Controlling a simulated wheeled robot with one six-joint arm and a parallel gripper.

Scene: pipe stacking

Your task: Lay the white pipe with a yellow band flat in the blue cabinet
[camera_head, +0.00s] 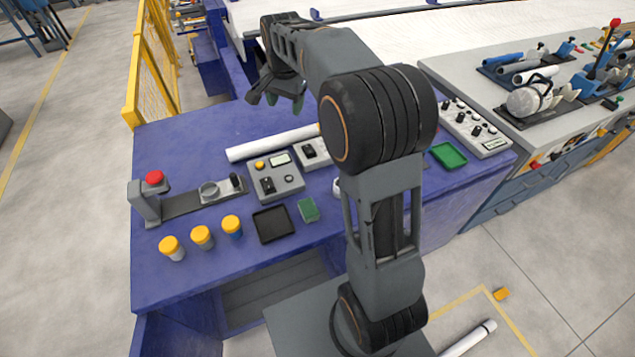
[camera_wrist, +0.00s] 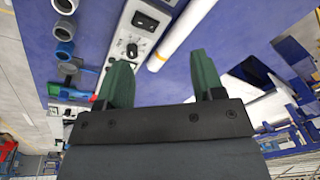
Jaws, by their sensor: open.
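A white pipe (camera_head: 270,143) lies on the blue workbench top, slanting up to the right. A yellow band shows near its right end, where my arm hides the rest. In the wrist view the white pipe (camera_wrist: 184,31) shows beyond the fingers, with yellow at its near end. My gripper (camera_head: 284,102) is open and empty, above the back of the bench and apart from the pipe. Its green fingers also show in the wrist view (camera_wrist: 162,74). A blue cabinet front (camera_head: 530,187) with drawers stands at the right; an open compartment (camera_head: 275,292) shows under the blue workbench.
Control boxes (camera_head: 275,181), yellow-capped jars (camera_head: 172,248), a black tray (camera_head: 273,224) and a red-button device (camera_head: 146,200) stand on the bench. A yellow fence (camera_head: 150,75) is at left. Another white pipe (camera_head: 468,340) with a dark band lies on the floor.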

